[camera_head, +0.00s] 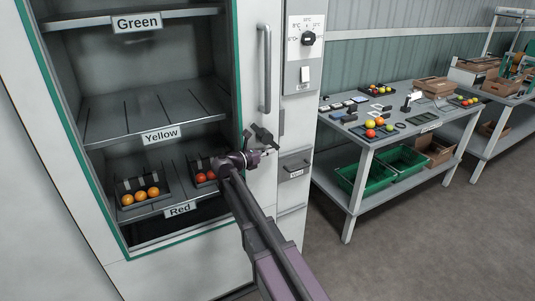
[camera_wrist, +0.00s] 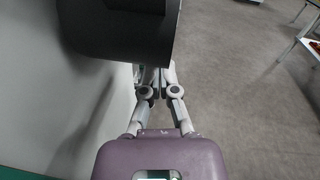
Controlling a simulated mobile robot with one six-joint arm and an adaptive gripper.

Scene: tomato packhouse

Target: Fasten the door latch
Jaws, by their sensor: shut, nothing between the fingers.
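The cabinet's pale door panel (camera_head: 259,190) with a vertical bar handle (camera_head: 264,68) stands beside the open shelves. A dark angled piece (camera_head: 262,134), which may be the latch, shows near the panel just above my gripper. My gripper (camera_head: 267,151) is shut and empty in front of the panel, pointing right. In the wrist view my gripper (camera_wrist: 154,78) has its fingers close together, with a large dark block (camera_wrist: 115,30) covering the view above and partly hiding the tips. I cannot tell whether the fingers touch the latch.
Shelves labelled Green (camera_head: 137,22), Yellow (camera_head: 161,135) and Red (camera_head: 180,209) are exposed; crates of tomatoes (camera_head: 145,200) sit low inside. A work table (camera_head: 400,125) stands further right; floor between is clear.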

